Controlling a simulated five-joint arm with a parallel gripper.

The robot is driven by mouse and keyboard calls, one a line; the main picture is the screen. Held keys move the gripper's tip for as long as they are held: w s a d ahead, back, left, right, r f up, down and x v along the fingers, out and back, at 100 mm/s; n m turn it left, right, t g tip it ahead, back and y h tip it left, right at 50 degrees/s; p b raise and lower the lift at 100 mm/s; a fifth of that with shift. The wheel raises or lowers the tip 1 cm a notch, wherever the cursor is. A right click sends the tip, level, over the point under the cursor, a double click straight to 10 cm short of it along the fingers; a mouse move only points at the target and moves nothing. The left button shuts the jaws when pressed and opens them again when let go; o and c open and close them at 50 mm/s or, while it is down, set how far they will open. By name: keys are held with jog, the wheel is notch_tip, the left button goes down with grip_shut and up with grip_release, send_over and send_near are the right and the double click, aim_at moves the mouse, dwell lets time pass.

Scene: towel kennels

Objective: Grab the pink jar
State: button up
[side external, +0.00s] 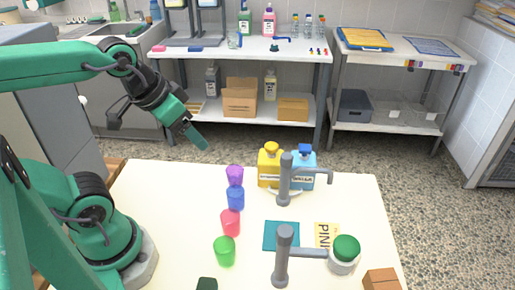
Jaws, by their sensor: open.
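The pink jar (230,222), a small reddish-pink cup-like vessel, stands upright on the cream table. It is in a row between a blue jar (236,199) behind it and a green jar (225,251) in front. A purple jar (235,175) is at the far end of the row. My gripper (197,132) is open and empty, high above the table's back left edge. It is well apart from the pink jar, up and to its left in the picture.
Two grey posts with side arms (285,190) (283,262) stand right of the row. Yellow (269,168) and blue bottles (302,172) stand at the back. A teal square (281,236), a lettered yellow card (326,236), a green-lidded white jar (345,253) and a brown block (381,279) lie right.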

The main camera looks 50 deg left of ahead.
jog(key=n+g, duration=0.3)
jog(key=n, duration=0.2)
send_over(231, 221)
jog(key=s+a, duration=0.1)
jog(key=a, duration=0.1)
jog(key=s+x, duration=0.2)
jog(key=x, duration=0.6)
jog(key=d+f+n+g, duration=0.2)
jog(key=d+f+n, duration=0.2)
jog(key=f, duration=0.4)
jog(key=shift+g, duration=0.3)
jog(key=shift+s+f, duration=0.1)
jog(key=shift+f, duration=0.15)
jog(key=shift+f, duration=1.15)
jog(key=shift+f, duration=0.1)
jog(key=shift+a+f, duration=0.1)
jog(key=shift+f, duration=2.4)
